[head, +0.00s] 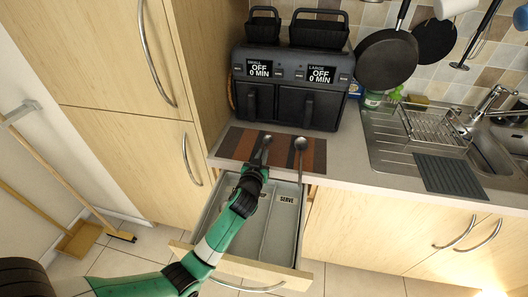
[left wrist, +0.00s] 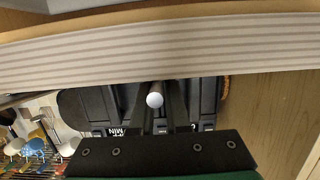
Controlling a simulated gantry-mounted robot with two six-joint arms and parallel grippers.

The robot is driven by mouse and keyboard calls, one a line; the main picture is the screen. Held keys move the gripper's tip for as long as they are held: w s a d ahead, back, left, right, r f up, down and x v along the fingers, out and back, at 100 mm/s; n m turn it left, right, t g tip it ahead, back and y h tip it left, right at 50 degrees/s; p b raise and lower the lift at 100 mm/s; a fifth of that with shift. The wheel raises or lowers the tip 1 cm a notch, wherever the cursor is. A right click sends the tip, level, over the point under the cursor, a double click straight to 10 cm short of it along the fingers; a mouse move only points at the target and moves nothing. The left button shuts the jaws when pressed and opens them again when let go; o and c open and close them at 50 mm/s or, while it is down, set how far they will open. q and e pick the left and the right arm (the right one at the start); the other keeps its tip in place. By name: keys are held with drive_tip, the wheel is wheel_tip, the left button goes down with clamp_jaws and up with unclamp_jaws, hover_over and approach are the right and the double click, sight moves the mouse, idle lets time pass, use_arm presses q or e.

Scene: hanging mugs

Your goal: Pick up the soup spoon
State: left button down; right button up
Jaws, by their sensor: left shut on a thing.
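A metal spoon (head: 264,146) shows just beyond my left gripper (head: 256,168), its bowl pointing away over the striped mat. The gripper is shut on the spoon at the front of the counter, above the back of the open drawer. In the left wrist view my left gripper (left wrist: 158,105) has a pale round end (left wrist: 155,100) between its dark fingers, likely the spoon's handle end. A second spoon (head: 300,145) lies to the right on the mat, its handle toward the counter edge. I cannot tell from the bowls which is the soup spoon. My right gripper is not in view.
The open drawer (head: 285,222) with a "SERVE" label lies below my left arm. The striped mat (head: 238,143) lies before the black air fryer (head: 290,100). A sink with a dish rack (head: 437,122) is to the right; pans hang above it.

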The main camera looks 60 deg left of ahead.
use_arm(q)
drive_tip(key=shift+r, duration=0.65)
drive_tip(key=s+d+r+p, duration=0.4)
drive_tip(key=s+r+p, duration=0.4)
drive_tip(key=s+r, duration=0.3)
drive_tip(key=shift+s+d+r, duration=0.15)
drive_tip(key=shift+s+r, duration=0.2)
drive_tip(key=shift+s, duration=0.85)
